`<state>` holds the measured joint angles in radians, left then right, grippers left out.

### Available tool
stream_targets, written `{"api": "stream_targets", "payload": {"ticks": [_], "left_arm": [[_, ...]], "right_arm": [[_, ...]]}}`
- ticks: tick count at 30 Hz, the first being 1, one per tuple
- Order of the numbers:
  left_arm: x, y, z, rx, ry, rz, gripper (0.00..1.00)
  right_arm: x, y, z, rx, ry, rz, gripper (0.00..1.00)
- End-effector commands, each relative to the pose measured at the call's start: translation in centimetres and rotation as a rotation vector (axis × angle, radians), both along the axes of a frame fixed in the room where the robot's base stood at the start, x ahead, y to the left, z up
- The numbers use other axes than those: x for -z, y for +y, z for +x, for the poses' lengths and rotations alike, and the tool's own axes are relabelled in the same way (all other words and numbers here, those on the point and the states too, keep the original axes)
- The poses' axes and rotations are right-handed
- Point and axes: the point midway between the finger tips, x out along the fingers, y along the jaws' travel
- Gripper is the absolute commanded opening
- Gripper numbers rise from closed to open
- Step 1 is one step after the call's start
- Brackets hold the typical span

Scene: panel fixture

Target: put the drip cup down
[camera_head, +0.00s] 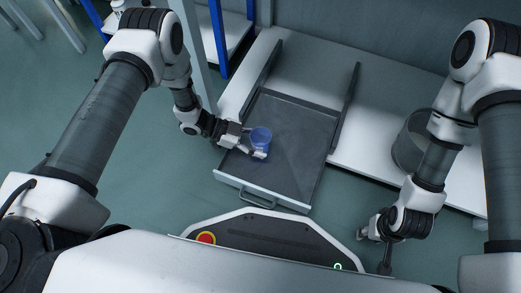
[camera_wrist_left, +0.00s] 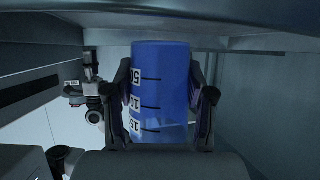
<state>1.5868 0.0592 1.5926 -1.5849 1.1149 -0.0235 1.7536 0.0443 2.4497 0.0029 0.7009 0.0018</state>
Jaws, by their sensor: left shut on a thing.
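The drip cup (camera_head: 261,137) is blue and see-through, and it is over the left part of the pulled-out grey drawer (camera_head: 287,150). My left gripper (camera_head: 254,148) is shut on the cup, reaching in from the drawer's left side. In the left wrist view the blue cup (camera_wrist_left: 160,90) sits between the two dark fingers of the left gripper (camera_wrist_left: 165,110), with white number labels and black marks on its side. Whether the cup's base touches the drawer floor cannot be told. My right gripper (camera_head: 376,250) hangs low at the right, away from the drawer; its fingers are unclear.
The drawer has a white front with a handle (camera_head: 258,199) and raised dark side rails (camera_head: 347,105). A white surface (camera_head: 310,62) lies behind and to the right. A grey round bin (camera_head: 409,145) stands at the right. A grey post (camera_head: 194,50) rises near my left arm.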

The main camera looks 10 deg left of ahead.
Motion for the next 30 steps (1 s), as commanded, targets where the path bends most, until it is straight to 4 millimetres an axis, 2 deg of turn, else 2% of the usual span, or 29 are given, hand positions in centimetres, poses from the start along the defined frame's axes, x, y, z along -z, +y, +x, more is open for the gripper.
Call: {"api": "stream_targets", "payload": {"ticks": [1, 5, 16, 17, 18, 19, 27, 30], "left_arm": [[1.2, 0.0, 0.0, 0.0, -0.001, 0.0, 0.15], [3.5, 0.0, 0.0, 0.0, 0.0, 0.0, 0.15], [3.7, 0.0, 0.1, 0.0, -0.001, 0.0, 0.15], [3.6, 0.0, 0.1, 0.0, -0.001, 0.0, 0.61], [3.6, 0.0, 0.1, 0.0, -0.001, 0.0, 0.75], [3.6, 0.0, 0.1, 0.0, -0.001, 0.0, 0.79], [3.5, 0.0, 0.1, 0.0, -0.001, 0.0, 0.79], [2.9, 0.1, 0.1, -0.001, 0.0, 0.0, 0.79]], "right_arm": [[0.9, 0.0, 0.1, 0.001, -0.002, 0.0, 0.4], [2.3, 0.0, 0.1, 0.004, -0.004, 0.0, 0.4], [2.3, -0.1, 0.2, 0.005, -0.004, 0.0, 0.4], [2.2, -0.1, 0.2, 0.005, -0.004, 0.0, 0.4], [2.1, -0.1, 0.2, 0.005, -0.004, 0.0, 0.4], [2.1, -0.1, 0.2, 0.005, -0.004, 0.0, 0.4], [2.1, -0.1, 0.2, 0.005, -0.004, 0.0, 0.4], [1.6, 0.0, 0.1, 0.004, -0.003, 0.0, 0.4]]}}
